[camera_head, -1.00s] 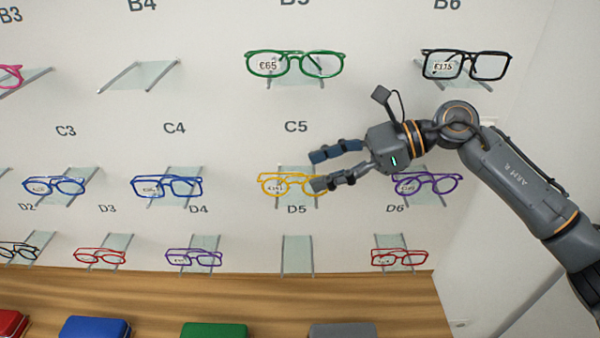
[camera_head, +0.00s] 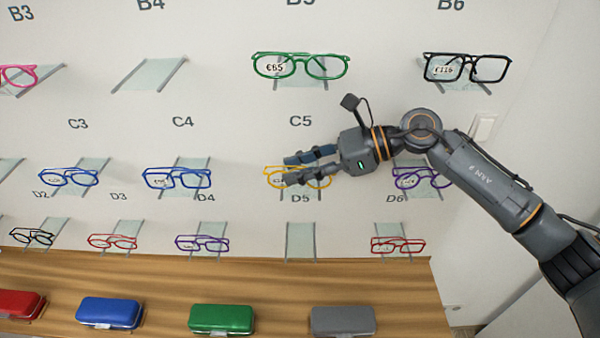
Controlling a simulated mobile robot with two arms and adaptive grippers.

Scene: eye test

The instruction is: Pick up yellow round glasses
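The yellow round glasses (camera_head: 270,176) sit on a small clear shelf under the label C5, with a price tag at the left lens. My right gripper (camera_head: 289,169) is in front of them, its two fingers pointing left. The fingers are apart, one above the other, and look open. They hide the middle of the glasses and part of the lenses. I cannot tell whether a finger touches the frame. My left gripper is not in view.
Green glasses (camera_head: 300,66) are above and blue glasses (camera_head: 177,178) to the left. The D5 shelf (camera_head: 300,240) below is empty. Cases, such as a green one (camera_head: 221,318), stand on the wooden counter (camera_head: 150,275).

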